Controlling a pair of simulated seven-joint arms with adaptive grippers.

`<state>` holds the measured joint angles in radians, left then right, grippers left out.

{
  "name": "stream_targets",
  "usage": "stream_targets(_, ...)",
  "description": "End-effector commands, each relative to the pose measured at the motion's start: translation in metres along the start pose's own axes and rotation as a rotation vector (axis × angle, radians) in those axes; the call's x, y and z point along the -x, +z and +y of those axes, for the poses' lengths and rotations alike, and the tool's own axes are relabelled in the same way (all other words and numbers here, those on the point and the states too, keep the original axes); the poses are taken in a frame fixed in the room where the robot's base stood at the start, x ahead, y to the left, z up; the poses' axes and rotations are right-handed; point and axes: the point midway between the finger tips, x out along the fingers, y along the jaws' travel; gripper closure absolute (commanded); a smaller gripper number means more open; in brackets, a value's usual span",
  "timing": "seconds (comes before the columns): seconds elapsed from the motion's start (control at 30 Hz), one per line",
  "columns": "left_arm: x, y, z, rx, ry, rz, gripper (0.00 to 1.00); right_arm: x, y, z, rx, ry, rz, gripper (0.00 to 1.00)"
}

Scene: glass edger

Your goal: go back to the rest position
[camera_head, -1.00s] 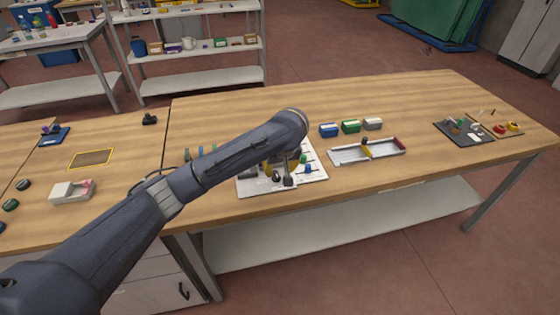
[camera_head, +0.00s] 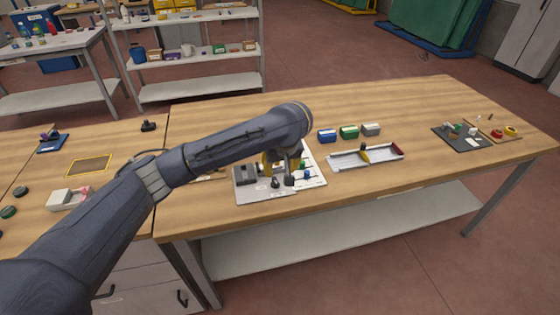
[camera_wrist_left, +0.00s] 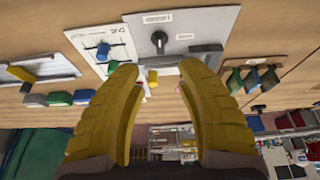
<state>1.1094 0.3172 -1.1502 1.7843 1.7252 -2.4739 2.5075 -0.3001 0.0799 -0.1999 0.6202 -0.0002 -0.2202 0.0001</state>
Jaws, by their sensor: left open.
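My left arm (camera_head: 225,148) reaches in from the lower left over the workbench. Its gripper (camera_head: 272,166) is mostly hidden behind the wrist, just above the white panel (camera_head: 262,194) with knobs and a grey block. In the left wrist view my left gripper (camera_wrist_left: 158,70) shows two yellow fingers spread apart, with nothing between them. My right gripper is in neither view.
Blue, green and grey boxes (camera_head: 348,132) stand behind a shallow metal tray (camera_head: 340,160) to the right. A dark mat (camera_head: 460,140) with small parts lies at the far right. A white block (camera_head: 62,199) sits at left.

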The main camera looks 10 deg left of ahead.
Motion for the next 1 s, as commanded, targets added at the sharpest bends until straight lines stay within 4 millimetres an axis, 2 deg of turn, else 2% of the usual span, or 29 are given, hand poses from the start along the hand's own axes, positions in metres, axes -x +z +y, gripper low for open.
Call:
stream_targets(0.17,-0.002,0.003,0.001,-0.007,0.005,-0.004,0.64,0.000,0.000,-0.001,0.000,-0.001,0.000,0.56)
stream_targets(0.27,-0.008,0.014,0.004,-0.034,0.028,-0.015,0.64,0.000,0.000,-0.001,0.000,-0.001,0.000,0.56)
stream_targets(0.67,-0.050,0.104,0.017,-0.276,0.264,-0.036,0.64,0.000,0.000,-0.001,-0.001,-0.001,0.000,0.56)
stream_targets(0.8,-0.061,0.128,0.011,-0.341,0.328,-0.007,0.64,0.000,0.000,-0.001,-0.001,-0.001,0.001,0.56)
stream_targets(1.0,-0.075,0.154,-0.007,-0.409,0.379,0.054,0.64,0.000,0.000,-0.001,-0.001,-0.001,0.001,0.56)
